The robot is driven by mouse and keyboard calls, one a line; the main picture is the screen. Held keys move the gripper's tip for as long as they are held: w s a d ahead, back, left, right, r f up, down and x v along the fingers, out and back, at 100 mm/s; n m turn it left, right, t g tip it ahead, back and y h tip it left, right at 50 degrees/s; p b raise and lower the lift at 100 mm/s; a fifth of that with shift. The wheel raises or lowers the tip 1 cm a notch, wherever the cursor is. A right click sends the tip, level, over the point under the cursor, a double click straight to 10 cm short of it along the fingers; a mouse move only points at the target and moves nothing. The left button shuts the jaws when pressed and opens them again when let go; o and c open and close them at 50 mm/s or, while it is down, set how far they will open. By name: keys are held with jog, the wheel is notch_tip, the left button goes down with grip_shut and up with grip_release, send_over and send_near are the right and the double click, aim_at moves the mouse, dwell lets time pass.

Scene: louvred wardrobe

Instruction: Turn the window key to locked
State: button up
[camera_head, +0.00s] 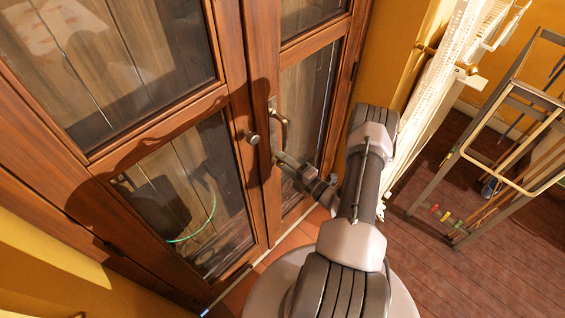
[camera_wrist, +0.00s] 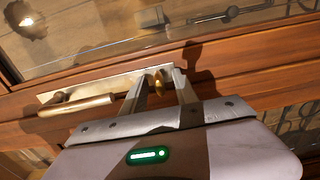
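The window key (camera_wrist: 158,80) is a small brass piece on a pale metal lock plate (camera_wrist: 105,83), which carries a brass lever handle (camera_wrist: 75,106) at its other end. In the wrist view, my gripper (camera_wrist: 160,78) has its two fingers apart, one on each side of the key, with a gap showing around it. In the head view, my gripper (camera_head: 279,156) reaches the lower part of the lock plate on the wooden glazed door, below the lever handle (camera_head: 284,128). The key cannot be made out there. Its exact turn angle is hard to tell.
A round knob (camera_head: 252,138) stands out from the neighbouring door leaf on the left. A white radiator (camera_head: 440,90) and a metal rack (camera_head: 500,140) with rods stand to the right. The reddish wooden floor (camera_head: 460,275) is clear at the lower right.

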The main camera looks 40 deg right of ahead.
jog(key=shift+w, duration=0.25)
grip_shut()
jog(key=m+b, duration=0.1)
jog(key=m, duration=0.7)
jog(key=shift+m, duration=0.3)
jog(key=m, duration=0.4)
jog(key=shift+b, duration=0.3)
jog(key=m, duration=0.5)
